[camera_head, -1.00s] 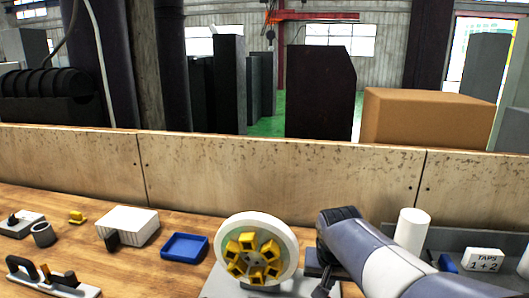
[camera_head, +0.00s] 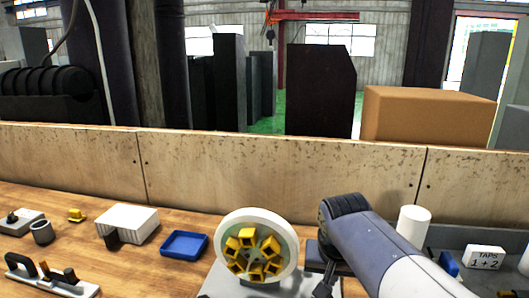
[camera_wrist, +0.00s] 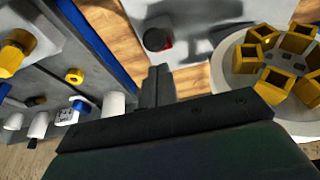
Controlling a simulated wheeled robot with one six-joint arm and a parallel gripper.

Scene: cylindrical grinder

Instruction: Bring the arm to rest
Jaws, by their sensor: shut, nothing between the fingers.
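My arm (camera_head: 385,235) reaches in from the lower right of the head view, bent over the bench. My gripper (camera_wrist: 157,86) shows in the wrist view with its dark fingers together and nothing between them. It is above the bench, apart from the round wheel-like fixture with yellow sockets (camera_wrist: 285,65). That fixture's pale rim (camera_head: 232,222) also shows in the head view, just left of the arm.
A blue tray (camera_head: 184,245), a white ribbed block (camera_head: 128,222) and a grey cup (camera_head: 41,231) stand to the left. A white cylinder (camera_head: 413,228) and a "TAPS 1 + 2" block (camera_head: 485,258) are right of the arm. A wooden panel (camera_head: 280,170) rises behind the bench.

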